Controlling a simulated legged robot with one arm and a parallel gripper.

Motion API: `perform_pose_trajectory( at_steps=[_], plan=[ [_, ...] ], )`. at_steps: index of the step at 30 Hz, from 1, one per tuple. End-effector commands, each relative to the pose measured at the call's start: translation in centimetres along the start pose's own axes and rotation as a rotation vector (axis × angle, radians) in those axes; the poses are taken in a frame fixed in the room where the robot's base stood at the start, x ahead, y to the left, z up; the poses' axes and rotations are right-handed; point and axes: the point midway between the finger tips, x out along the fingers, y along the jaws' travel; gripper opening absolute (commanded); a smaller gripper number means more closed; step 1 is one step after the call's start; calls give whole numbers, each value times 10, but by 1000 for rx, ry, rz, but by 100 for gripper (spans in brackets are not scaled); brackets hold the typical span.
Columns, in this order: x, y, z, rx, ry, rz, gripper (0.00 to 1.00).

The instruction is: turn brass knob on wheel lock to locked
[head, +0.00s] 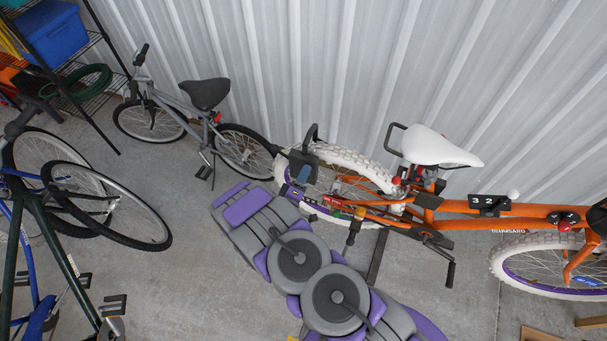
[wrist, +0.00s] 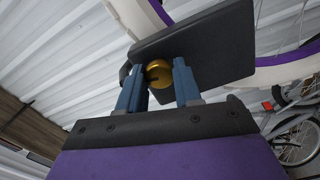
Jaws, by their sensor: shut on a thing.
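The wheel lock is a dark box. In the wrist view its dark plate (wrist: 215,45) fills the upper middle, with a round brass knob (wrist: 159,73) on its face. My gripper (wrist: 160,78) has its two blue fingers on either side of the knob, shut on it. A dark slot shows on the knob; which setting it marks I cannot tell. In the head view the wheel lock (head: 303,165) sits at the rear wheel of the orange bike (head: 460,206). My gripper is near it there, and the knob is not visible.
The orange bike's white tyre (wrist: 285,72) is close behind the lock. A grey bike (head: 205,120) stands against the corrugated wall (head: 330,60). More bikes (head: 75,200) and a wire shelf with a blue bin (head: 50,32) are at left. Concrete floor (head: 180,270) is open at lower left.

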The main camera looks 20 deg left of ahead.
Motion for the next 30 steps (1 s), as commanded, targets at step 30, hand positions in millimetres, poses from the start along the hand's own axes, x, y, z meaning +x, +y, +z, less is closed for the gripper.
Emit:
perform_pose_trajectory(
  at_steps=[30],
  plan=[
    [-1,-3,-3,-275,9,-5,3]
  ],
)
